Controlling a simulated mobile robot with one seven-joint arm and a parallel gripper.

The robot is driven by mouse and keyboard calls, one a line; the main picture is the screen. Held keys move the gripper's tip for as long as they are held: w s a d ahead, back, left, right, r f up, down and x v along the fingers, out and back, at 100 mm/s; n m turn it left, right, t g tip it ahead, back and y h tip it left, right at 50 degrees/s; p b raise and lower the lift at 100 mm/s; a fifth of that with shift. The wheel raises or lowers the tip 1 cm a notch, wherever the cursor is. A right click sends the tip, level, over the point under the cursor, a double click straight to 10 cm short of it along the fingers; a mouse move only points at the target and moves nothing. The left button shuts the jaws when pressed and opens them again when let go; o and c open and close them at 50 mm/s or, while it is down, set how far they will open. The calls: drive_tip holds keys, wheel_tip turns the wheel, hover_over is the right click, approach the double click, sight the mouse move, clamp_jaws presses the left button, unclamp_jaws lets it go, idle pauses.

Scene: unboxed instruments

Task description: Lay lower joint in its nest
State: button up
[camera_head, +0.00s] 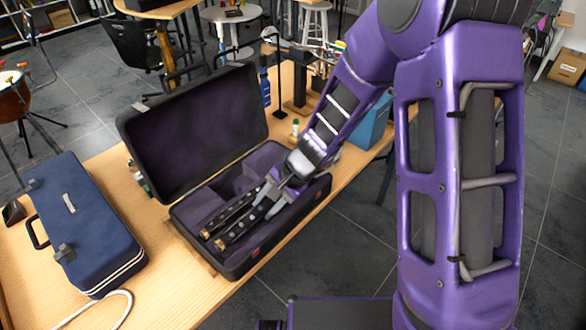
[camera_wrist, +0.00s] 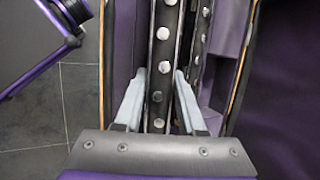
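The open instrument case (camera_head: 316,192) has a dark purple lining, and two dark joints with silver keys show in it, side by side. My gripper (camera_head: 272,198) reaches into the case from the upper right. Its fingers are on both sides of the nearer joint (camera_head: 236,233), which I take to be the lower joint, and appear shut on it. In the wrist view this joint (camera_wrist: 162,34) runs lengthwise between the fingertips of my gripper (camera_wrist: 161,74). The other joint (camera_head: 228,214) lies just beside it; it also shows in the wrist view (camera_wrist: 201,30). Whether the held joint touches the lining is hidden.
The case's lid (camera_head: 195,130) stands open at the back. A closed blue case (camera_head: 85,225) is to the left on the wooden table (camera_head: 165,270). Bottles and a blue box (camera_head: 372,125) stand behind my forearm. The table's front edge runs close along the open case.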

drive_tip(key=p+v, duration=0.2)
drive_tip(key=v, duration=1.5)
drive_tip(key=shift+s+p, duration=0.2)
drive_tip(key=shift+p, duration=0.2)
